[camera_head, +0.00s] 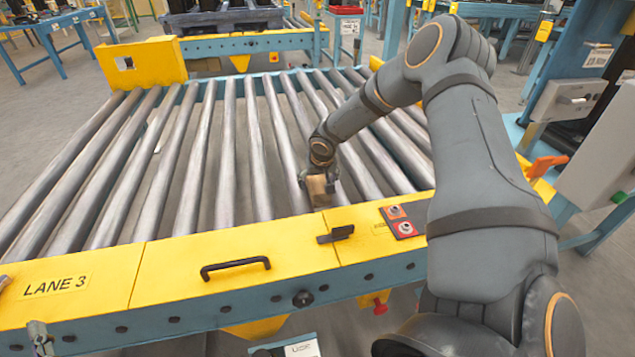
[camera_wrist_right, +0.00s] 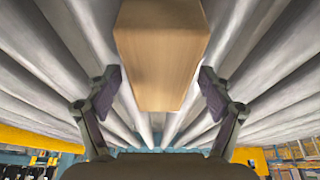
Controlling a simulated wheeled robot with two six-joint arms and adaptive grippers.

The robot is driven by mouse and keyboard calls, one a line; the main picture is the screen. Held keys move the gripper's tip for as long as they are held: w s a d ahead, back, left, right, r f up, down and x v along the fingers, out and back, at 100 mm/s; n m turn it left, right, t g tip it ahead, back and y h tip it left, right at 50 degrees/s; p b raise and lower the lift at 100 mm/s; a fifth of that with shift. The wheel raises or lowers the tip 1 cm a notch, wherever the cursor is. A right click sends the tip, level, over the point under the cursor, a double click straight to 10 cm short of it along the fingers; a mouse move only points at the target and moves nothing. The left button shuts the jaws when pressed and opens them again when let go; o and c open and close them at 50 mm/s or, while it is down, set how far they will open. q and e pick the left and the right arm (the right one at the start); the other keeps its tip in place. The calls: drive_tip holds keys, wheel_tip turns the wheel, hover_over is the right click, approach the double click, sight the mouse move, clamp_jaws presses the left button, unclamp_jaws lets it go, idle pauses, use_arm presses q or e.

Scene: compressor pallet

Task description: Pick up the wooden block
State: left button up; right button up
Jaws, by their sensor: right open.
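The wooden block (camera_head: 317,190) is a small light-brown piece on the metal rollers of the conveyor, near its front yellow edge. In the right wrist view the block (camera_wrist_right: 160,50) is large, at the top centre, with its near end reaching between the two fingertips. My right gripper (camera_head: 324,180) is at the block, with its arm coming in from the right. In the right wrist view the gripper (camera_wrist_right: 159,80) is open, with a gap visible between the block and each finger. The head view is too small to show the fingers clearly.
The roller conveyor (camera_head: 227,150) is otherwise clear, with gaps between rollers. Its yellow front rail (camera_head: 185,265) carries a black handle (camera_head: 235,268), a small black latch (camera_head: 336,234) and a button box (camera_head: 402,221). A yellow end stop (camera_head: 140,62) stands at the back left.

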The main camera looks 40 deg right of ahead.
drive_tip(key=c, duration=1.4)
